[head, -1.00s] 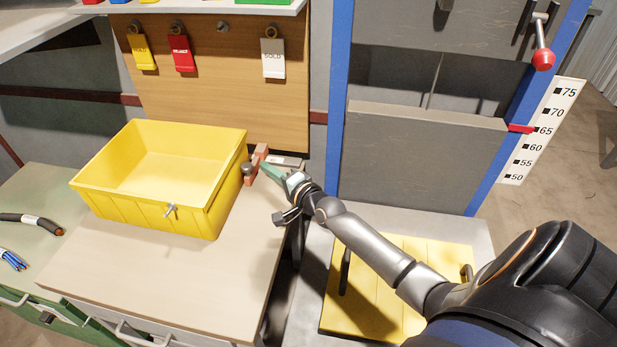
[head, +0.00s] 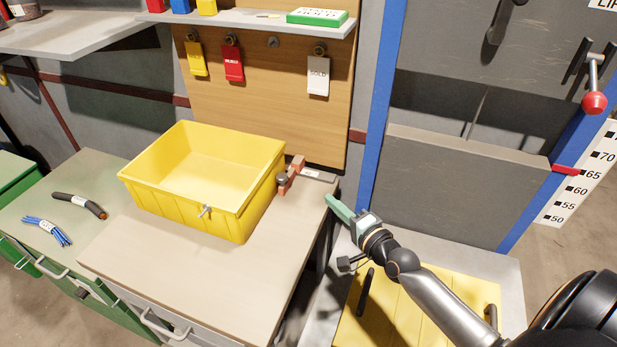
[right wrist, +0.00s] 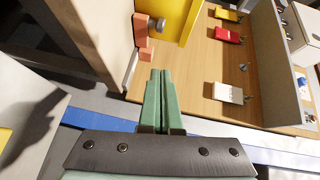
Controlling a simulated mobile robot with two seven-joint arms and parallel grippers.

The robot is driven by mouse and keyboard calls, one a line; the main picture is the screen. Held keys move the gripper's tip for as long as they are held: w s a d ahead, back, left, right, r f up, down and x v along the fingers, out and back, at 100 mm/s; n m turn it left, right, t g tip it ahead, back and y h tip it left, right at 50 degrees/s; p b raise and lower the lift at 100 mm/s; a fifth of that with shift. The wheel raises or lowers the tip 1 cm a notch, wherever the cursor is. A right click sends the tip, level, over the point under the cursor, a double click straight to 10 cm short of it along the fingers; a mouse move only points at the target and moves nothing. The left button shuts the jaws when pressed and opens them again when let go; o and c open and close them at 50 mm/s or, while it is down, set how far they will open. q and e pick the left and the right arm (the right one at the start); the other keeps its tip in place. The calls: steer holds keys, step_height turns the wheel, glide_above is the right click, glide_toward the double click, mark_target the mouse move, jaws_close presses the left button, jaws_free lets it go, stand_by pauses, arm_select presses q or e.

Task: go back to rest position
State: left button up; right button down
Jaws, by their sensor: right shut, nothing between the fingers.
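My right gripper (head: 338,207) is shut and empty, its green fingers pressed together. In the head view it is in the air just off the right edge of the bench top, right of the yellow bin. The right wrist view shows its closed fingers (right wrist: 160,92) pointing toward the orange-red clamp and the tag board. My left gripper is in neither view.
A yellow bin (head: 133,180), empty inside, stands on the bench (head: 190,265) beside an orange-red clamp (head: 291,175). Black cable (head: 78,205) and blue wires (head: 46,231) lie at left. A grey panel (head: 455,185) between blue posts stands at right, behind a yellow plate (head: 410,310).

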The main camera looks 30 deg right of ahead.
steer(key=s+a+f+n+g+p, duration=0.2)
steer(key=s+a+f+n, duration=0.1)
steer(key=s+a+n, duration=0.2)
steer(key=s+a+f+n+g+p, duration=0.3)
steer(key=s+a+n, duration=0.2)
steer(key=s, duration=0.3)
steer(key=s+a+f+n+g+y+p, duration=0.1)
steer(key=s+a+f+n+g+p, duration=0.1)
steer(key=s+a+n, duration=0.3)
steer(key=shift+s+a+f+n+g+p, duration=0.15)
steer(key=shift+s+f+n+p, duration=0.15)
steer(key=shift+s+n, duration=0.35)
steer(key=shift+s+d+f+n+g+p, duration=0.15)
steer(key=shift+s+f+n, duration=0.15)
steer(key=shift+s+n, duration=0.35)
steer(key=shift+s+a+f, duration=0.1)
steer(key=shift+s+a, duration=0.05)
